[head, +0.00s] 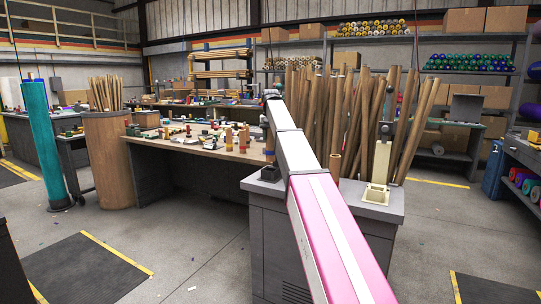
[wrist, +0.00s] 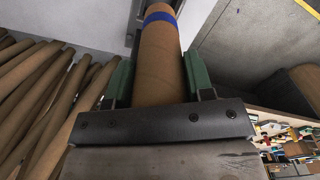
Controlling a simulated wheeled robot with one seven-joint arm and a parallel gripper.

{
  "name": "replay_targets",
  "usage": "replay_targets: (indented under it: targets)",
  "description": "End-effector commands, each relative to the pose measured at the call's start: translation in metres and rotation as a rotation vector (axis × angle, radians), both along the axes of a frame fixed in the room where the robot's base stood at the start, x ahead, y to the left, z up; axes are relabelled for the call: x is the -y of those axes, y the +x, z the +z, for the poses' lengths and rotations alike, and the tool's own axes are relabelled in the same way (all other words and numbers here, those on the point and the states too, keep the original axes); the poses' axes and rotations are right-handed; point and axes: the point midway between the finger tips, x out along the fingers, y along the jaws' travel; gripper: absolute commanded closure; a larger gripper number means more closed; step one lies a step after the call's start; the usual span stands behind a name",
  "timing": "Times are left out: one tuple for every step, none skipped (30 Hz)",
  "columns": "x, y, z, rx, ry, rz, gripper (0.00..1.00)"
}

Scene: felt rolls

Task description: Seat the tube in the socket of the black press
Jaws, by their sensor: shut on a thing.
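The brown cardboard tube (wrist: 160,65) with a blue band near its far end is between the green fingers of my gripper (wrist: 158,78) in the wrist view. My gripper is shut on it. In the head view the tube (head: 269,146) shows as a thin upright piece with a blue band, just left of my pink arm. The dark block (head: 270,173), apparently the black press's socket, sits on the grey cabinet's left corner below the tube. Whether the tube's lower end is in or above it, I cannot tell. My arm's end covers part of this area.
A cream press (head: 378,180) with a square socket stands on the right of the grey cabinet (head: 345,192). A short brown tube (head: 334,167) stands between. Long cardboard tubes (head: 320,110) lean behind. A cluttered workbench (head: 190,147) is at left.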

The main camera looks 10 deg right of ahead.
Motion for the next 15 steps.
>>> replay_targets:
  targets:
    - [0.0,0.0001,0.0001,0.0,0.0,0.0,0.82]
    - [0.0,0.0001,0.0002,0.0,0.0,0.0,0.82]
    - [0.0,0.0001,0.0002,0.0,0.0,0.0,0.82]
    - [0.0,0.0,0.0002,0.0,0.0,0.0,0.82]
    - [0.0,0.0,0.0001,0.0,0.0,0.0,0.82]
    - [0.0,0.0,0.0,0.0,0.0,0.0,0.82]
    - [0.0,0.0,-0.0003,0.0,0.0,0.0,0.82]
    - [0.0,0.0,-0.0007,0.0,0.0,0.0,0.82]
    - [0.0,-0.0001,-0.0013,0.0,0.0,0.0,0.82]
    - [0.0001,-0.0002,-0.002,0.0,0.0,0.0,0.82]
    - [0.0,-0.0002,-0.0028,0.0,0.0,0.0,0.82]
    - [0.0,-0.0002,-0.004,0.0,0.0,0.0,0.82]
    - [0.0001,-0.0003,-0.005,0.0,0.0,0.0,0.82]
    - [0.0,-0.0003,-0.006,0.0,0.0,0.0,0.82]
    - [0.0001,-0.0003,-0.0073,0.0,0.0,0.0,0.82]
